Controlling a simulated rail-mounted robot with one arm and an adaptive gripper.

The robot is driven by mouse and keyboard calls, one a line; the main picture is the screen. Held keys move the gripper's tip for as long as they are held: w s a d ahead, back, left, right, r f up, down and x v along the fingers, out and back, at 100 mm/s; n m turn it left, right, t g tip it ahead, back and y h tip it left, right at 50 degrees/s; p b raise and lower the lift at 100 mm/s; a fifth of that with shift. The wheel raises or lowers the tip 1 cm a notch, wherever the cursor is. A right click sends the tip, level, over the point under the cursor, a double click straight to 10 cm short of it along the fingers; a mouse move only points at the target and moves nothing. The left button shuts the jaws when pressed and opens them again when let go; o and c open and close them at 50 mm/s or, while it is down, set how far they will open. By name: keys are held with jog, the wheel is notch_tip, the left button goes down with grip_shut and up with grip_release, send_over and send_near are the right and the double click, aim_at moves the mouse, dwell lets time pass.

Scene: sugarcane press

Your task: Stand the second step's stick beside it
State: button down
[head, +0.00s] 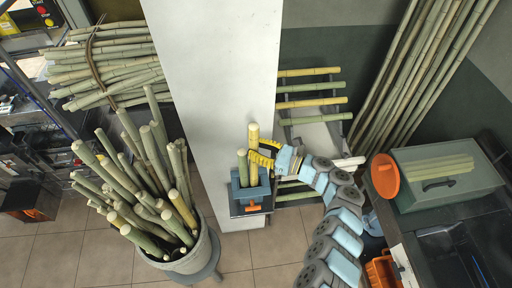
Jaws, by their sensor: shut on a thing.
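My gripper (257,151) has yellow fingers and is shut on a pale yellow stick (253,132). The stick is roughly upright, over the blue-grey holder (251,197) in front of the white pillar. Its lower part shows below the fingers and seems to go into the holder's opening; whether it touches the bottom is hidden. A shorter green stick (242,162) stands in the same holder, just left of the yellow one. A rack (287,129) behind my arm carries several level sticks, yellow (311,103) and green (313,87); its lower part is partly hidden by my arm.
A round grey pot (190,262) full of cane stands at left, near the holder. The white pillar (212,60) is close behind the holder. At right are a grey-green box (450,185) and an orange disc (385,175). Tall canes (425,70) lean at the back right.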

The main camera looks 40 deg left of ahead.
notch_tip(320, 180, down, 8)
jog(key=b, duration=0.6)
jog(key=shift+b, duration=0.3)
dwell(0.3)
dwell(0.4)
jog(key=shift+c, duration=0.8)
grip_release()
jog(key=shift+w+d, duration=0.1)
jog(key=v, duration=0.6)
jog(key=shift+d, duration=0.4)
jog(key=shift+w+f, duration=0.1)
jog(key=shift+w, duration=0.05)
